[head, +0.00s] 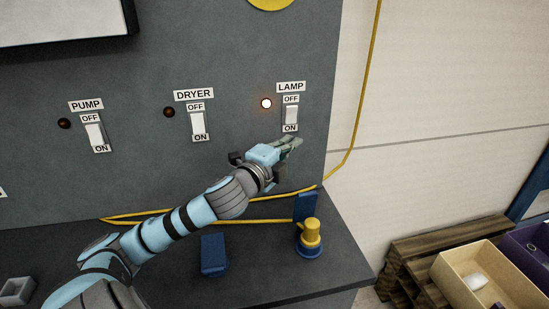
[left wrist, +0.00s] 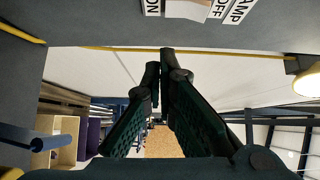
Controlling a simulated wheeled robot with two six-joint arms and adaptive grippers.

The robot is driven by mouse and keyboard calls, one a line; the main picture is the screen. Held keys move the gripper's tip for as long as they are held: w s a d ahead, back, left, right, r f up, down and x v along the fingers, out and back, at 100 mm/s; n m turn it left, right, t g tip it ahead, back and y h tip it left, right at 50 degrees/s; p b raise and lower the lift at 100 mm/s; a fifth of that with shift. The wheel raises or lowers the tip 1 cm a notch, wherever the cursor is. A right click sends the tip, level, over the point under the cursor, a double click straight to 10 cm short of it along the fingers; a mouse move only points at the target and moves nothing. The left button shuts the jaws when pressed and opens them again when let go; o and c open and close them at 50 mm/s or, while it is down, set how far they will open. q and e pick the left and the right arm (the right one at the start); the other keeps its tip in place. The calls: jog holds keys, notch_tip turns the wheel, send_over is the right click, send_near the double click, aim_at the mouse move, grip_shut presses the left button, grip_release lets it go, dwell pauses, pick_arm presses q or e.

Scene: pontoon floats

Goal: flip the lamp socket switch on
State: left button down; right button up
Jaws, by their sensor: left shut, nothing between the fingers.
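The white lamp switch (head: 291,114) sits on the grey panel under the LAMP label (head: 291,87), with OFF above it and ON below. The round indicator (head: 266,103) beside it glows orange. My left gripper (head: 294,142) is shut and empty, with its fingertips just below the ON label. In the left wrist view the gripper's dark fingers (left wrist: 164,58) are together, and part of the switch (left wrist: 187,10) shows at the top edge, upside down. I cannot tell whether the fingertips touch the panel. My right gripper is not in view.
The dryer switch (head: 198,124) and pump switch (head: 95,134) stand to the left with dark indicators. A yellow cable (head: 359,120) runs down the wall and along the panel's base. A yellow-topped blue fitting (head: 311,235) and a blue block (head: 213,254) stand on the ledge below.

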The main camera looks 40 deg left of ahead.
pick_arm(q)
jog(key=s+d+p, duration=0.1)
jog(key=s+p, duration=0.1)
jog(key=s, duration=0.4)
jog(key=shift+s+f+p, duration=0.2)
jog(key=shift+f+p, duration=0.2)
jog(key=shift+f, duration=0.05)
